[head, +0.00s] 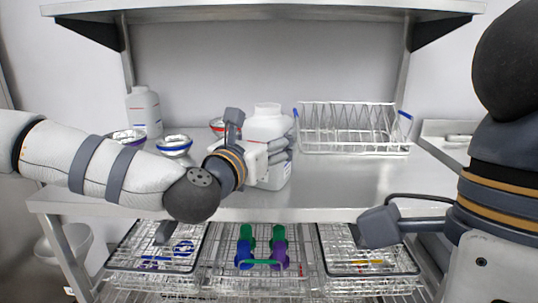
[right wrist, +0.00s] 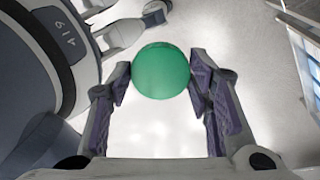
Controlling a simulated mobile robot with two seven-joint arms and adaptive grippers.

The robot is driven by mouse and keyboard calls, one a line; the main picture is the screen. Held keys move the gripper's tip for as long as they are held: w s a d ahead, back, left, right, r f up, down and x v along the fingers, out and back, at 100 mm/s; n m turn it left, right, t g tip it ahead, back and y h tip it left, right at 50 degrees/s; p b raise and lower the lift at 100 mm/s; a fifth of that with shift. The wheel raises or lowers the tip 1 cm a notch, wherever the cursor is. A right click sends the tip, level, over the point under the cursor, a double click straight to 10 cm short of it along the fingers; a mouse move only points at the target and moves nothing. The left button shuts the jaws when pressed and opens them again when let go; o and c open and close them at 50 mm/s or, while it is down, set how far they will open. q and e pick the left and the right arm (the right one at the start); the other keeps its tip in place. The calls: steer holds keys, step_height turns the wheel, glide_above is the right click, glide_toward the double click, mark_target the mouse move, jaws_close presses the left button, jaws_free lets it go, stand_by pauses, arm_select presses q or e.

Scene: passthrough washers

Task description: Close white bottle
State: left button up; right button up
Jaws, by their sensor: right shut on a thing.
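The white bottle (head: 268,126) stands upright on the steel table, and its white neck is bare. My left gripper (head: 279,152) is at the bottle's body, with its grey fingers against it, and looks shut on it. The green cap (right wrist: 161,70) shows as a round green disc in the right wrist view. My right gripper (right wrist: 161,88) is shut on it, one purple-padded finger at each side. In the head view my right arm is at the right, and its fingers and the cap cannot be made out.
Another white bottle (head: 144,110) stands at the back left near bowls (head: 174,146). Wire trays (head: 160,245) sit below, with green, blue and purple items in the middle one. A shelf (head: 265,8) hangs above.

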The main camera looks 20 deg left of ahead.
mark_target(266, 106)
arm_select(q)
steer(key=c, duration=0.3)
steer(key=shift+c, duration=0.2)
step_height(266, 106, up, 10)
steer(key=shift+r+p, duration=0.1)
steer(key=shift+p, duration=0.55)
arm_select(e)
steer(key=shift+s+r, duration=0.2)
steer(key=shift+r, duration=1)
